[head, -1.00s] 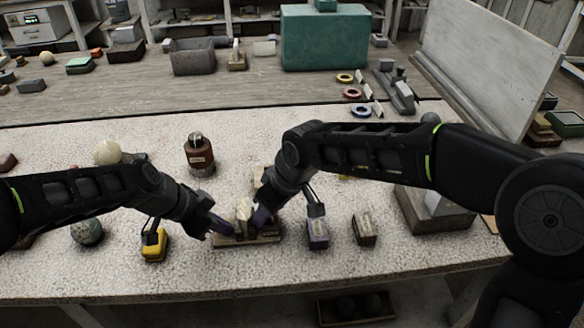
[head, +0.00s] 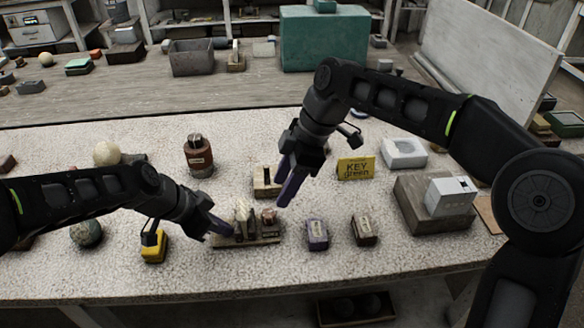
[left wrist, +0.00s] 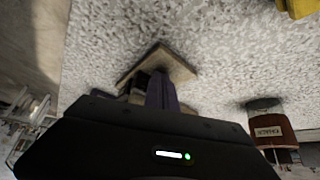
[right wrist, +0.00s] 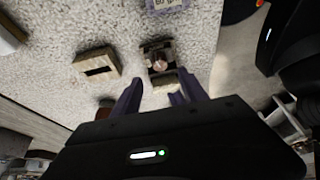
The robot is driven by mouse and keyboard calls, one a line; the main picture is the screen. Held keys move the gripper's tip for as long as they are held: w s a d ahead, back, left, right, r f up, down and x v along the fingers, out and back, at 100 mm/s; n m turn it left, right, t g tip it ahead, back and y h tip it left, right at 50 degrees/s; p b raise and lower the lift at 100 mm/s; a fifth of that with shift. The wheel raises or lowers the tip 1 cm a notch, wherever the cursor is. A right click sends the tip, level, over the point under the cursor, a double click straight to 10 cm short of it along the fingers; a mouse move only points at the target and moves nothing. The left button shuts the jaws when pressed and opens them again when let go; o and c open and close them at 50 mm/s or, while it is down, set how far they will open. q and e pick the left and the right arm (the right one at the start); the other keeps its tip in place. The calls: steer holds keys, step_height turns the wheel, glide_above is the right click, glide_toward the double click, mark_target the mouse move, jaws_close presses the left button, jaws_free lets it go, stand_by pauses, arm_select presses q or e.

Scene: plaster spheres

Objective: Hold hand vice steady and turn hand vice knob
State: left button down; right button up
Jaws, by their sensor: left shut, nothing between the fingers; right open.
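The hand vice (head: 243,222) stands on a flat base board (head: 262,241) near the table's front. Its round copper-brown knob (head: 269,215) is at the right end and also shows in the right wrist view (right wrist: 160,64). My left gripper (head: 228,232) is shut with nothing between its fingers, tips at the vice's left side; whether they touch it I cannot tell. In the left wrist view its purple fingers (left wrist: 162,92) hide part of the vice and board (left wrist: 155,62). My right gripper (head: 285,194) is open and empty, above the vice and apart from the knob.
A slotted wooden block (head: 266,181) stands just behind the vice. A purple block (head: 317,234) and a brown block (head: 364,230) stand right of it, a yellow block (head: 154,249) left. Behind are a brown jar (head: 198,156) and a yellow "KEY green" sign (head: 356,168).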

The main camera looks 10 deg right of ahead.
mark_target(269, 213)
steer(key=shift+v, duration=2.05)
steer(key=s+m, duration=0.1)
steer(key=m, duration=0.1)
steer(key=m+t, duration=0.1)
steer(key=m, duration=0.1)
steer(key=s+m+t, duration=0.1)
steer(key=m, duration=0.1)
steer(key=shift+s+a+h, duration=0.3)
steer(key=shift+s+a, duration=0.05)
steer(key=shift+f, duration=0.1)
steer(key=x, duration=1.2)
steer(key=shift+w, duration=0.15)
